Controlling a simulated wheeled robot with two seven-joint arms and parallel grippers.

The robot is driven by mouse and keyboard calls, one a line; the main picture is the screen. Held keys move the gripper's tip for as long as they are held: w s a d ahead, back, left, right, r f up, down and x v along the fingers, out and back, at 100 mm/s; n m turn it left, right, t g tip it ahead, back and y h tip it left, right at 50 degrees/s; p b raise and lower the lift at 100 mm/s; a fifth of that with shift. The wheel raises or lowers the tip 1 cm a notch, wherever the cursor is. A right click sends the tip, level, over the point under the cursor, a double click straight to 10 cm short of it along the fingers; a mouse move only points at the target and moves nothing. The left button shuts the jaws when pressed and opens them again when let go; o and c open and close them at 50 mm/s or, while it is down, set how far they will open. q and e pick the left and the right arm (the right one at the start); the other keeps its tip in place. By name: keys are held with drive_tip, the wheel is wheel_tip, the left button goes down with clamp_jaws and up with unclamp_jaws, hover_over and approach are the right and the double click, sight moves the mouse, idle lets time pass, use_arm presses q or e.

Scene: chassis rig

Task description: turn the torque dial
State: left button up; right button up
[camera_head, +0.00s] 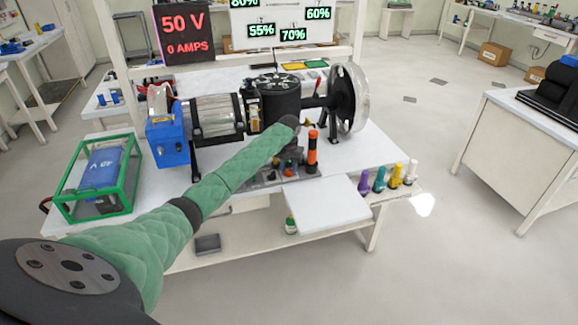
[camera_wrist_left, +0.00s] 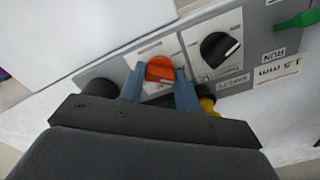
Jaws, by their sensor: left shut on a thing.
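In the left wrist view an orange dial (camera_wrist_left: 159,71) sits on a grey control panel (camera_wrist_left: 262,18). My left gripper (camera_wrist_left: 158,80) has its two blue-grey fingers on either side of the orange dial and is shut on it. A black dial (camera_wrist_left: 218,48) with a pale pointer mark is beside it on its own white label plate. In the head view my left gripper (camera_head: 290,155) reaches down to the panel at the table's front. My right gripper is not in view.
An orange and black upright cylinder (camera_head: 312,152) stands close right of the gripper. A motor rig with a clear-rimmed wheel (camera_head: 347,97) is behind. A green-framed battery box (camera_head: 97,176) is at left, several coloured handles (camera_head: 379,180) at right. A display reads 50 V (camera_head: 183,30).

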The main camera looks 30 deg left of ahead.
use_arm(q)
drive_tip(key=m+p, duration=0.1)
drive_tip(key=m, duration=0.1)
drive_tip(key=m+p, duration=0.1)
drive_tip(key=m, duration=0.2)
drive_tip(key=shift+r+m+p, duration=0.2)
drive_tip(key=shift+m+p, duration=0.1)
drive_tip(key=shift+p, duration=0.05)
drive_tip(key=shift+a+m, duration=0.1)
drive_tip(key=shift+m, duration=0.4)
drive_tip(key=m+p, duration=0.1)
drive_tip(key=m, duration=0.1)
drive_tip(key=shift+m, duration=0.3)
drive_tip(key=shift+f+m, duration=0.1)
drive_tip(key=shift+m, duration=0.8)
drive_tip(key=m, duration=0.3)
drive_tip(key=shift+w, duration=0.1)
drive_tip(key=shift+m, duration=0.5)
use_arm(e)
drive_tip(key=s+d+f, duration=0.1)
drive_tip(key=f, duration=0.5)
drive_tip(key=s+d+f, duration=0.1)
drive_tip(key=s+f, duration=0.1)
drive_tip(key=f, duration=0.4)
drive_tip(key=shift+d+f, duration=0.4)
use_arm(q)
drive_tip(key=o, duration=1)
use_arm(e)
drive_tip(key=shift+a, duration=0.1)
